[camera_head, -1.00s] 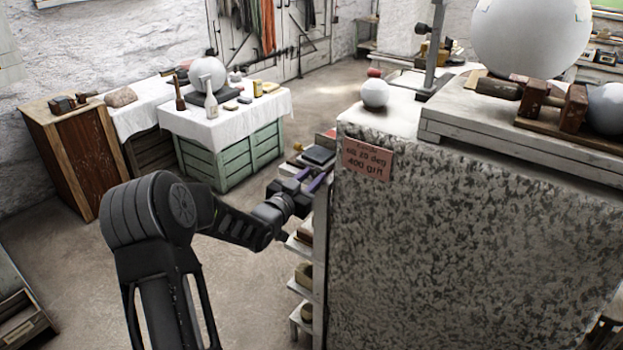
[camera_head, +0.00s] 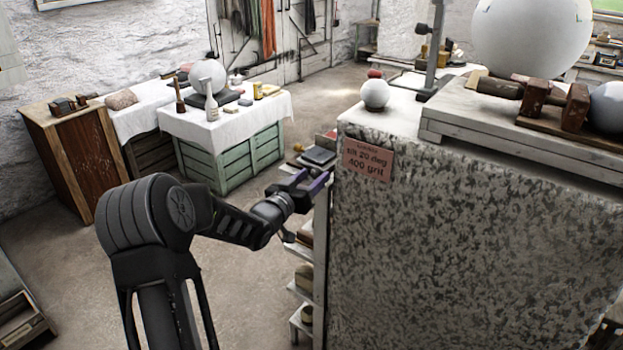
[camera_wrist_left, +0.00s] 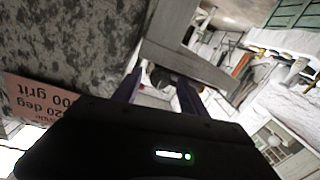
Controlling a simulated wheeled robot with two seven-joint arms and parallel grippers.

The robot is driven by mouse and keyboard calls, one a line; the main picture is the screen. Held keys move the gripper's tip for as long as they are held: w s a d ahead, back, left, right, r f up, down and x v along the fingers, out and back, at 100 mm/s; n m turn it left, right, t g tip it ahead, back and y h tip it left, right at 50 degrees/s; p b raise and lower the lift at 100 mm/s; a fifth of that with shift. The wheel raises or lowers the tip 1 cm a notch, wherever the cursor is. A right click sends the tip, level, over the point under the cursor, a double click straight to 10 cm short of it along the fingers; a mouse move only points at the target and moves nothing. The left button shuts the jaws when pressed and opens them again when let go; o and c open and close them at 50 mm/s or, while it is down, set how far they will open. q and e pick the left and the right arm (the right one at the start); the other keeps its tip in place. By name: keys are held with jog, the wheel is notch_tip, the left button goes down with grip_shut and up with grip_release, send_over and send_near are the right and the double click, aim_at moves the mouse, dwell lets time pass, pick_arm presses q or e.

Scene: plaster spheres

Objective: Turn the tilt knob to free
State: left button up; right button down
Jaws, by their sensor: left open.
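My left gripper (camera_head: 311,184) is open, with purple fingers, beside the left edge of a large speckled block (camera_head: 470,240). In the left wrist view its fingers (camera_wrist_left: 159,82) point away from me, and a small dark rounded part (camera_wrist_left: 160,77) shows between them, apparently beyond the tips. I cannot tell whether this is the tilt knob or whether the fingers touch it. A pinkish sign (camera_head: 367,160) on the block reads "tilt 20 deg, 400 grit"; it also shows upside down in the left wrist view (camera_wrist_left: 40,105). My right gripper is not in view.
Shelves (camera_head: 305,290) stand just below my left gripper, against the block's left side. A small white sphere (camera_head: 375,93), a metal post (camera_head: 435,45) and a large white sphere (camera_head: 530,35) stand on top. A cloth-covered table (camera_head: 225,125) is behind. The floor at left is open.

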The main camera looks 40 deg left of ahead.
pick_arm(q)
jog(key=s, duration=0.7)
jog(key=shift+s+d+b, duration=0.4)
jog(key=shift+b, duration=0.05)
